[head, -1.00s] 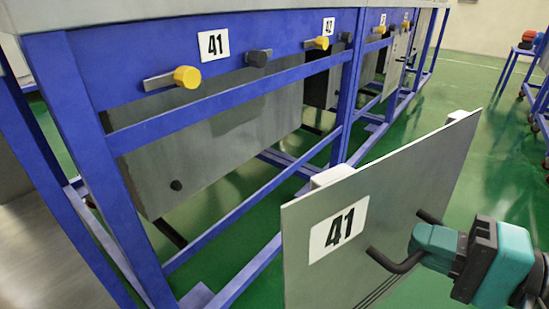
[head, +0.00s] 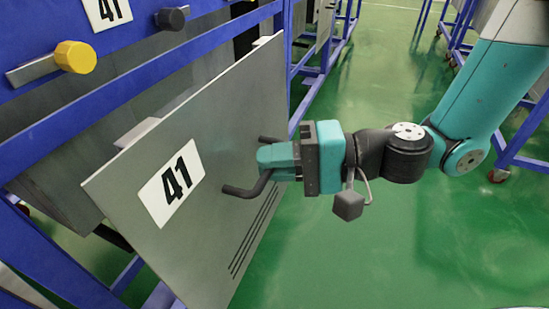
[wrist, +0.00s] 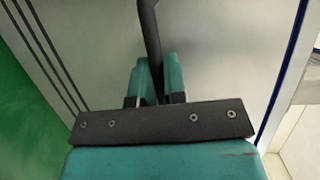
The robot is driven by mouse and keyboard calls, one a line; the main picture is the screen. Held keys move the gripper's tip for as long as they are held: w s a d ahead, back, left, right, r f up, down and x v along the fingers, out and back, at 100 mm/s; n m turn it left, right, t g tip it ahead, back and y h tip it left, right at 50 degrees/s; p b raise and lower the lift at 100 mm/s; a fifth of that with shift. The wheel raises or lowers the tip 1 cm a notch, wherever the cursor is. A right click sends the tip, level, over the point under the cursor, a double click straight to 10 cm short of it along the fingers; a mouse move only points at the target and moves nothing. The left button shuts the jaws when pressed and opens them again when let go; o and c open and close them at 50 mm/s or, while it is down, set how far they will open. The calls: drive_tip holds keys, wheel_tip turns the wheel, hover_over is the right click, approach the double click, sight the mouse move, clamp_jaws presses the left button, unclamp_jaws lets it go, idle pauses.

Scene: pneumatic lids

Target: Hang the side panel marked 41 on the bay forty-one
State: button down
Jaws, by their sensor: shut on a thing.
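The grey side panel (head: 215,135) carries a white label with a black 41 (head: 170,183). It is held upright and tilted in the head view, in front of the blue frame. My gripper (head: 262,160) is shut on the panel's dark handle (head: 240,190); the wrist view shows the handle (wrist: 150,40) between the fingers (wrist: 158,82). Pale hooks (head: 138,132) stick out behind the panel's top edge. The bay's 41 sign (head: 108,10) is at the upper left on the frame. The panel hides part of the blue rail, and I cannot tell whether the hooks touch it.
A yellow knob (head: 75,57) and a black knob (head: 172,18) jut from the frame below and beside the sign. The blue rail (head: 140,78) runs under them. Green floor (head: 340,250) is open to the right. Another blue stand (head: 515,150) is at the far right.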

drive_tip(key=shift+w+f+b, duration=0.1)
drive_tip(key=shift+f+b, duration=0.05)
drive_tip(key=shift+b, duration=0.8)
drive_tip(key=b, duration=0.4)
drive_tip(key=shift+w+y, duration=0.1)
drive_tip(key=shift+y, duration=0.2)
drive_tip(key=b, duration=0.6)
drive_tip(key=shift+s, duration=0.3)
drive_tip(key=shift+r, duration=0.2)
drive_tip(key=w+a+f+p, duration=0.1)
drive_tip(key=w+a+p, duration=0.2)
drive_tip(key=a, duration=0.4)
drive_tip(key=w+a+p, duration=0.3)
drive_tip(key=a+p, duration=0.1)
drive_tip(key=a, duration=0.3)
drive_tip(key=shift+a+f, duration=0.3)
drive_tip(key=shift+f, duration=0.4)
idle(0.8)
